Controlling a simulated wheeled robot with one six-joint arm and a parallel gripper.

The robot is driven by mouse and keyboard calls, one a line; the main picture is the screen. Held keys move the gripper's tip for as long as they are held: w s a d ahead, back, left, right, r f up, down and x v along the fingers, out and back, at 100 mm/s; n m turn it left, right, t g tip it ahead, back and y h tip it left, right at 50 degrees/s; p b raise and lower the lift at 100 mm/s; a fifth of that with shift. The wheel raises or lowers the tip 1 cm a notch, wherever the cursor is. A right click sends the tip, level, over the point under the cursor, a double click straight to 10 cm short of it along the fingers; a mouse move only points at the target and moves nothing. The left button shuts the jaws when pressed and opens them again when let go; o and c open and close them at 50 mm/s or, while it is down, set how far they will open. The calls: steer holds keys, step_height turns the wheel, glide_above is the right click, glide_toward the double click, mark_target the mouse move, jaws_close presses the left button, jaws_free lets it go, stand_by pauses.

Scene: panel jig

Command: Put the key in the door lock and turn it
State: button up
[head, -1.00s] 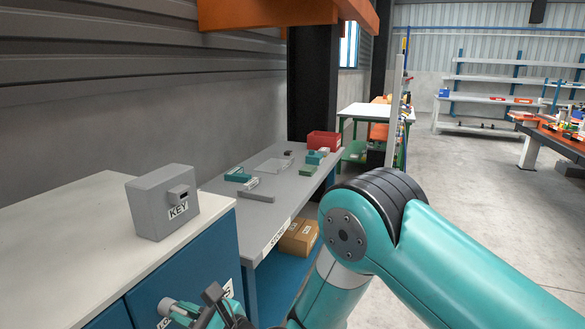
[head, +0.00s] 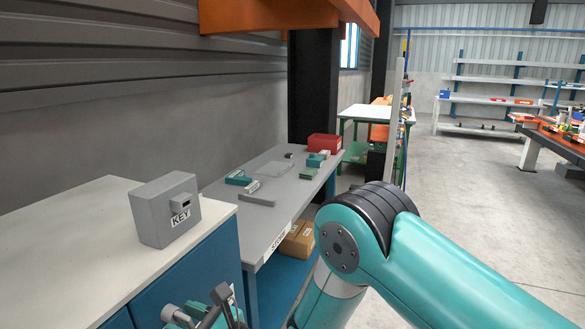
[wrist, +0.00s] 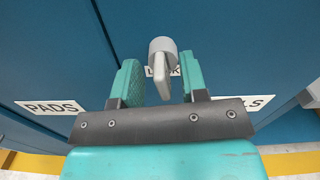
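The lock (wrist: 160,46) is a round grey cylinder on the blue cabinet front, above a partly hidden label. A flat grey tab (wrist: 162,77), which looks like the key's head, stands upright out from it. My gripper (wrist: 160,82) is open, with one teal finger on each side of the tab and a visible gap on both sides. In the head view the lock (head: 171,313) shows at the bottom edge, with my gripper just right of it, partly cut off. How deep the key sits is hidden.
A grey box marked KEY (head: 163,212) stands on the white cabinet top (head: 75,235). A grey bench (head: 285,212) with small teal and grey parts stands beyond. Labels, one reading PADS (wrist: 52,107), flank the lock. Open floor (head: 475,210) lies to the right.

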mark_target(193, 326)
steer(key=shift+d+f, duration=0.1)
steer(key=shift+d, duration=0.05)
steer(key=shift+s+d+f+b, duration=0.15)
steer(key=shift+d+b, duration=0.35)
steer(key=shift+b, duration=0.6)
steer(key=b+v, duration=0.5)
steer(key=b, duration=0.4)
steer(key=shift+d, duration=0.1)
steer(key=b+v, duration=0.2)
steer(key=b, duration=0.1)
steer(key=shift+s+d, duration=0.15)
steer(key=shift+d, duration=0.15)
